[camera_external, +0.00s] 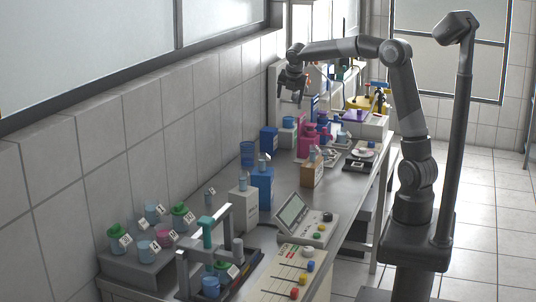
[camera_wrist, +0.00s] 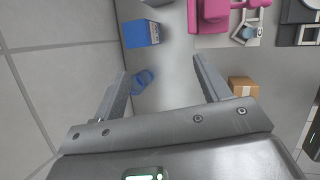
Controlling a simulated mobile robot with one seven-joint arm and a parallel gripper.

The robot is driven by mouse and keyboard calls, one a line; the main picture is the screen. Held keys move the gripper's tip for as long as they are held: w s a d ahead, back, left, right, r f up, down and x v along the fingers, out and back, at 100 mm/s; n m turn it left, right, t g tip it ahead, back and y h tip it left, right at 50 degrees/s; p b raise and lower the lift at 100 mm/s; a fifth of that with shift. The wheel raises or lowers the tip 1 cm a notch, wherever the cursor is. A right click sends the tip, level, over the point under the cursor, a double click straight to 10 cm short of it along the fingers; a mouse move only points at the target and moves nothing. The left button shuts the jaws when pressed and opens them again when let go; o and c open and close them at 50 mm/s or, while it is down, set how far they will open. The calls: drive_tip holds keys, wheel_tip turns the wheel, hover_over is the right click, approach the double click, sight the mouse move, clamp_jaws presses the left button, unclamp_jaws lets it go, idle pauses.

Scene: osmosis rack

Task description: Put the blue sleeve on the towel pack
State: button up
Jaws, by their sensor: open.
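The blue sleeve, seemingly the hollow blue cylinder (camera_external: 247,153), stands on the bench near the tiled wall. In the wrist view it appears as blue rings (camera_wrist: 142,80) just inside my left finger, below the fingers and apart from them. My gripper (camera_external: 290,97) is open and empty, pointing down above the bench; its fingers (camera_wrist: 159,67) spread wide in the wrist view. A blue box (camera_external: 269,139) with a pale side stands behind the sleeve, also in the wrist view (camera_wrist: 141,33). It may be the towel pack, but I cannot tell for certain.
A brown carton (camera_external: 311,175) stands near the bench's front edge. Pink equipment (camera_external: 307,139) is farther back. A blue container (camera_external: 262,187) and white box (camera_external: 243,200) stand nearer the camera. Bare bench (camera_wrist: 180,75) shows between my fingers.

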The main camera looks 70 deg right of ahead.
drive_tip(key=s+a+r+m+t+y, duration=0.1)
drive_tip(key=s+a+r+m, duration=0.2)
drive_tip(key=s+a+m, duration=1)
drive_tip(key=s+a+f+m+y, duration=0.1)
drive_tip(key=s+a+f+m, duration=0.1)
drive_tip(key=s, duration=0.4)
drive_tip(key=s+a+f+m+t+y, duration=0.1)
drive_tip(key=s+a+f+m, duration=0.1)
drive_tip(key=s+a, duration=0.2)
drive_tip(key=s+a+f+m+y, duration=0.1)
drive_tip(key=s+a+f+m, duration=0.1)
drive_tip(key=s, duration=0.7)
drive_tip(key=shift+s+a+f+t, duration=0.15)
drive_tip(key=shift+a+f+t, duration=0.15)
drive_tip(key=shift+a, duration=0.2)
